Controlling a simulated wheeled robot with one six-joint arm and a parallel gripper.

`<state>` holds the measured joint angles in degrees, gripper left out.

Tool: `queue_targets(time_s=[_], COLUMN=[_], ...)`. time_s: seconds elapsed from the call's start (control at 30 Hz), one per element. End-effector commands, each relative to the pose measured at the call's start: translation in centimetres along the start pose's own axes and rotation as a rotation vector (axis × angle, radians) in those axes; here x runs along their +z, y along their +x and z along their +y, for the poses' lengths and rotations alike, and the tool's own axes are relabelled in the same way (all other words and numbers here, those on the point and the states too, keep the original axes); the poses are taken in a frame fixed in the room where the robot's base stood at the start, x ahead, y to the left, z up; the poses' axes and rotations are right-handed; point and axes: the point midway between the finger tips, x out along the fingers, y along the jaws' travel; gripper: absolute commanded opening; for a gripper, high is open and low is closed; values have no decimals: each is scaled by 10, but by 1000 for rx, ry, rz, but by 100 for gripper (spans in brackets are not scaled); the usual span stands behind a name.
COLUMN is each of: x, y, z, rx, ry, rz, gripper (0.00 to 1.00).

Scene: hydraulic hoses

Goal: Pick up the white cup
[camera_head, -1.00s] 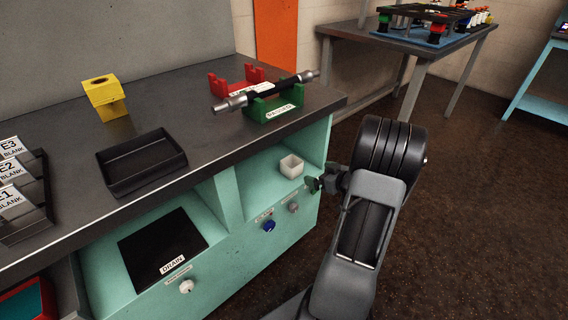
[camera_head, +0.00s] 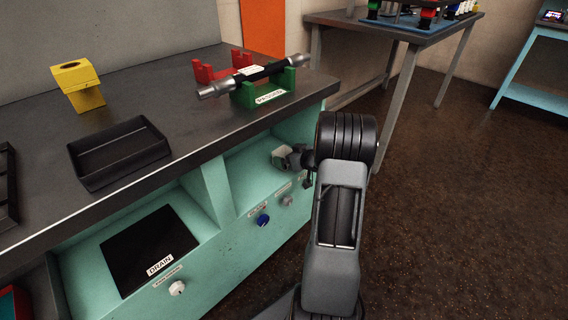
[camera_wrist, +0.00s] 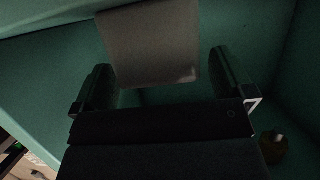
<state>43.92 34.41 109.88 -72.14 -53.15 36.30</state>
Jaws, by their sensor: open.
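The white cup (camera_head: 281,154) stands in the right-hand open compartment of the teal bench, partly hidden by my gripper in the head view. In the wrist view the cup (camera_wrist: 149,45) is large and dim, at the top middle. My gripper (camera_wrist: 160,84) is open, with one finger on each side of the cup's near part and a visible gap on the right. In the head view my gripper (camera_head: 293,158) is at the compartment's opening, right beside the cup. Whether the fingers touch the cup cannot be told.
The compartment's left wall (camera_head: 217,188) and the bench top (camera_head: 200,130) edge bound the space around the cup. Knobs (camera_head: 263,220) sit on the panel below. A black hose (camera_head: 262,74) rests on red and green holders above. A black tray (camera_head: 118,152) lies left.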

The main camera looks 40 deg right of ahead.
Motion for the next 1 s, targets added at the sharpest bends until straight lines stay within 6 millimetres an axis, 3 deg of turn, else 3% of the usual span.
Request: queue_targets(time_s=[0.2,0.5,1.0], x=[2,0,0], y=[23,26,25], z=[1,1,1], rx=[0,1,1], ry=[0,1,0], rz=[1,1,1], gripper=[100,100,53])
